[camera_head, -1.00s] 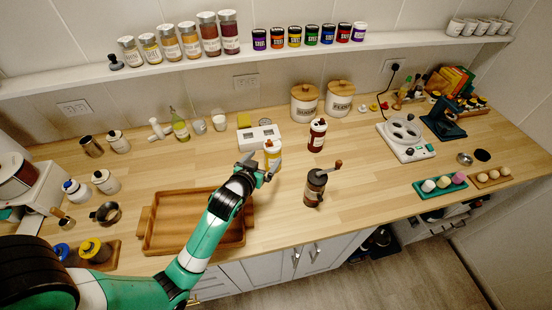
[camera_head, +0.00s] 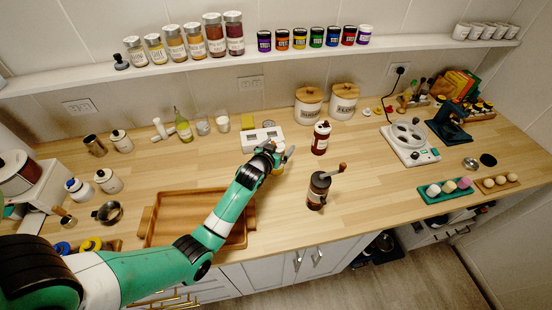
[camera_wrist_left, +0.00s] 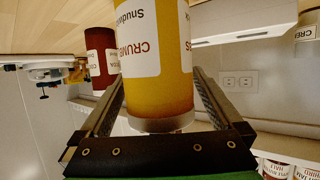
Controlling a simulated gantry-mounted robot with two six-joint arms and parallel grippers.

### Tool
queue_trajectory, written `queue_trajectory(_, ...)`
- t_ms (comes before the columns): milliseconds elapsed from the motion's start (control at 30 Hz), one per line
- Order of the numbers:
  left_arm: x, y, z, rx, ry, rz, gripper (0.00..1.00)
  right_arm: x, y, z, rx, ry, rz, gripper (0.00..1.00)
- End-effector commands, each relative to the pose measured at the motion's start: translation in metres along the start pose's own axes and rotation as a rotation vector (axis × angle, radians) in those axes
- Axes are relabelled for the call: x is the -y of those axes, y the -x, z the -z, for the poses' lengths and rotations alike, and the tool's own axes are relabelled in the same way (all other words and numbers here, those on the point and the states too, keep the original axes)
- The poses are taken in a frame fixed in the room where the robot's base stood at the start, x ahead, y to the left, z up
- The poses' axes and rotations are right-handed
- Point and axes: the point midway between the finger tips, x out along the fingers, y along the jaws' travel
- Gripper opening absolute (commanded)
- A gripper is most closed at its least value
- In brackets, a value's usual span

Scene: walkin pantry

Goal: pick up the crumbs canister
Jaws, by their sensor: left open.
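The crumbs canister (camera_wrist_left: 155,95) is a yellow-orange cylinder with a white label reading "CRUMBS". In the left wrist view it stands between the two fingers of my left gripper, which are open with a finger on either side. In the head view the canister (camera_head: 278,169) is on the wooden counter, right of the tray, mostly hidden by my left gripper (camera_head: 281,154). Whether either finger touches the canister I cannot tell. My right gripper is not in view.
A dark red jar (camera_head: 321,138) stands close to the right, with a pepper grinder (camera_head: 318,190) nearer the front. A white appliance (camera_head: 262,137) sits behind. A wooden tray (camera_head: 247,228) lies to the left.

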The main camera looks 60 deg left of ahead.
Motion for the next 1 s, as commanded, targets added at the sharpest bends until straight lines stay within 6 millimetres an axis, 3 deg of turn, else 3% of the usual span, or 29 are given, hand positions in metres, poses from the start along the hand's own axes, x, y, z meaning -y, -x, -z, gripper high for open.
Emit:
queue_trajectory(233,0.0000,-0.0031,0.0000,-0.001,0.000,0.000,1.00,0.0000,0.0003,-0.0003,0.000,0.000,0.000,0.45)
queue_trajectory(267,0.0000,-0.0031,-0.0001,-0.001,0.000,0.000,0.96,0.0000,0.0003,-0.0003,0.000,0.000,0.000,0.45)
queue_trajectory(733,0.0000,-0.0028,-0.0003,0.000,0.000,0.000,0.12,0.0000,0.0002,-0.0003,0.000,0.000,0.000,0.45)
queue_trajectory(1000,-0.0002,-0.0023,0.0017,-0.001,-0.001,0.000,0.10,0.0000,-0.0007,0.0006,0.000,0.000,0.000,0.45)
